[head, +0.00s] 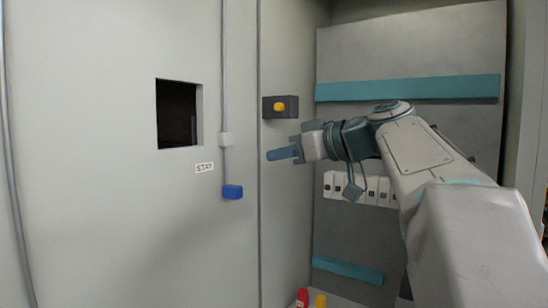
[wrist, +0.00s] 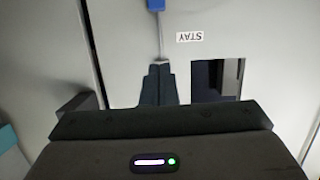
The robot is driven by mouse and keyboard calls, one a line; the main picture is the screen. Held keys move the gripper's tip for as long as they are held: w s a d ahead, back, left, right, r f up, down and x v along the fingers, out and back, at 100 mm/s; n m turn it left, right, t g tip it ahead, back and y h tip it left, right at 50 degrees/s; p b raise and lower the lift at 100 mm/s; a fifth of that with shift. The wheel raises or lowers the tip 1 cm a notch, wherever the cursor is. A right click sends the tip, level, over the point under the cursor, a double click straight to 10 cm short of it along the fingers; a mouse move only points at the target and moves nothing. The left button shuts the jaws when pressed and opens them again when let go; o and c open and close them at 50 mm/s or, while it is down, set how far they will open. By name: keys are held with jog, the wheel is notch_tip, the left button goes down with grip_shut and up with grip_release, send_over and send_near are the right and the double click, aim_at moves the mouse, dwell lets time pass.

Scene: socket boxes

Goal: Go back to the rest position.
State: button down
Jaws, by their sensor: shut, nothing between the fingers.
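My gripper (head: 283,154) is shut and empty in the head view, pointing left toward the grey wall panel, at a height between the dark box with a yellow knob (head: 280,106) and the blue box (head: 232,192). I cannot tell how far its tips are from the wall. In the wrist view the closed fingers (wrist: 158,84) show in front of the wall, with the blue box (wrist: 156,5) at the top edge. My arm reaches in from the right of the head view.
A square opening (head: 178,114) and a STAY label (head: 204,168) are on the left wall. A small grey box (head: 226,139) sits on a conduit. A row of white switches (head: 343,186) is partly behind my arm. Red (head: 302,298) and yellow (head: 320,300) items stand at the bottom.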

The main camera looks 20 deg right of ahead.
jog(key=s+a+f+m+g+h, duration=0.2)
jog(key=s+f, duration=0.2)
jog(key=f, duration=0.6)
jog(key=s+a+f+m+g+h, duration=0.2)
jog(key=s+a+f+g, duration=0.1)
jog(key=f, duration=0.7)
jog(key=s+a+f+m+g+h, duration=0.15)
jog(key=s+f, duration=0.25)
jog(key=f, duration=0.6)
jog(key=s+f+m+g+h, duration=0.1)
jog(key=s+f+g+h, duration=0.1)
jog(key=s+f, duration=0.6)
notch_tip(320, 180, down, 4)
jog(key=shift+s+d+r+m+g+h, duration=0.15)
jog(key=shift+s+d+m+g+h, duration=0.2)
jog(key=shift+h, duration=0.4)
jog(key=shift+d, duration=0.1)
